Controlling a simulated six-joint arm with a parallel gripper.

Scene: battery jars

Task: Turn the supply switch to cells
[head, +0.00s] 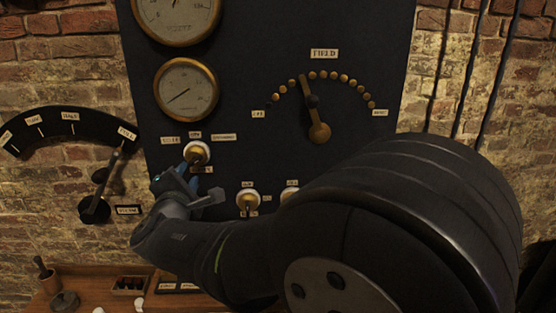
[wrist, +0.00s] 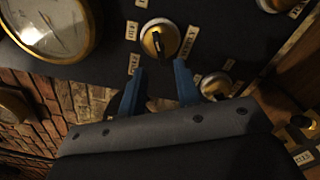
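The supply switch (head: 198,152) is a round white and brass rotary knob on the dark panel, below the smaller gauge. Small labels surround it, too blurred to read surely. In the wrist view the switch (wrist: 160,40) shows its white rim, brass face and a dark handle across the middle. My gripper (head: 178,173) is at the knob's lower left in the head view. In the wrist view my gripper (wrist: 159,72) has two blue fingers spread apart with nothing between them, their tips just short of the knob. Whether they touch it cannot be told.
Two more knobs (head: 248,199) (head: 290,194) sit lower right of the switch, the second partly behind my arm. A field dial (head: 318,130) is at upper right, a lever (head: 97,205) at left. A wooden bench (head: 85,271) with small items stands below.

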